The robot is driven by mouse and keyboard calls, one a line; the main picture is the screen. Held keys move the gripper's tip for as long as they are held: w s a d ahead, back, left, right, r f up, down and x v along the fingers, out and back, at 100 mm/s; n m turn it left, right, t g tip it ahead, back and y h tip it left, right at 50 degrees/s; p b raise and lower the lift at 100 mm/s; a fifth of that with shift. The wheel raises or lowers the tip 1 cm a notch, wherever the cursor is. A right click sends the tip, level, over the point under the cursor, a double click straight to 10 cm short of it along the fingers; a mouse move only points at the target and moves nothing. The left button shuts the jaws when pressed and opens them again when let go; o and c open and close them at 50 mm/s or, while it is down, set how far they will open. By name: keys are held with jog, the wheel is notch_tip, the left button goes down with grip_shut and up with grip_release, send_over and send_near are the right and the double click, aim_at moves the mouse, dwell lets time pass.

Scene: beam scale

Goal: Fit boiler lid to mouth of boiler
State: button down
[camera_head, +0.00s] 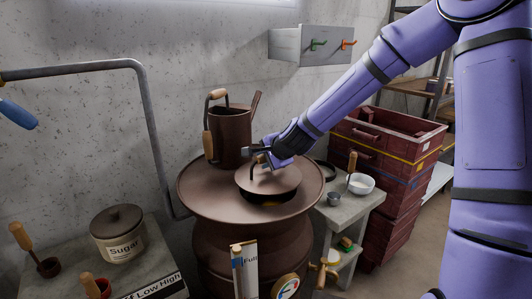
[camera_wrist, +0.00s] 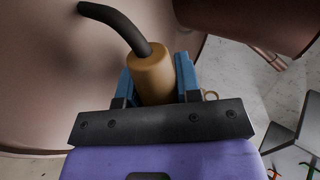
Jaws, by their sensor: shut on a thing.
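The boiler (camera_head: 210,205) is a large brown vessel with a wide, flat rim in the middle of the head view. The brown boiler lid (camera_head: 270,182) is over the middle of it, tilted, with a dark gap and a yellowish glint showing under its near edge. My gripper (camera_head: 262,157) is above the lid at its handle. In the wrist view my gripper (camera_wrist: 153,80) is shut on the tan grip of the lid's handle (camera_wrist: 152,72), with a dark curved rod running from it to the lid (camera_wrist: 50,75). The lid's far edge and seating are hidden.
A brown jug (camera_head: 230,135) with wooden handles stands on the boiler's rim behind the lid. A small side table (camera_head: 350,207) with a white bowl (camera_head: 360,184) and a metal cup is at right. Red crates (camera_head: 385,160) stand behind it. A sugar pot (camera_head: 118,235) is at left.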

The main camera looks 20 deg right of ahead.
aim_at(266, 171)
jog(key=shift+f, duration=0.9)
jog(key=shift+f, duration=1.25)
jog(key=c, duration=0.7)
grip_release()
jog(key=shift+c, duration=0.2)
jog(key=v, duration=1)
jog(key=shift+s+d+r, duration=0.1)
jog(key=shift+s+r, duration=0.15)
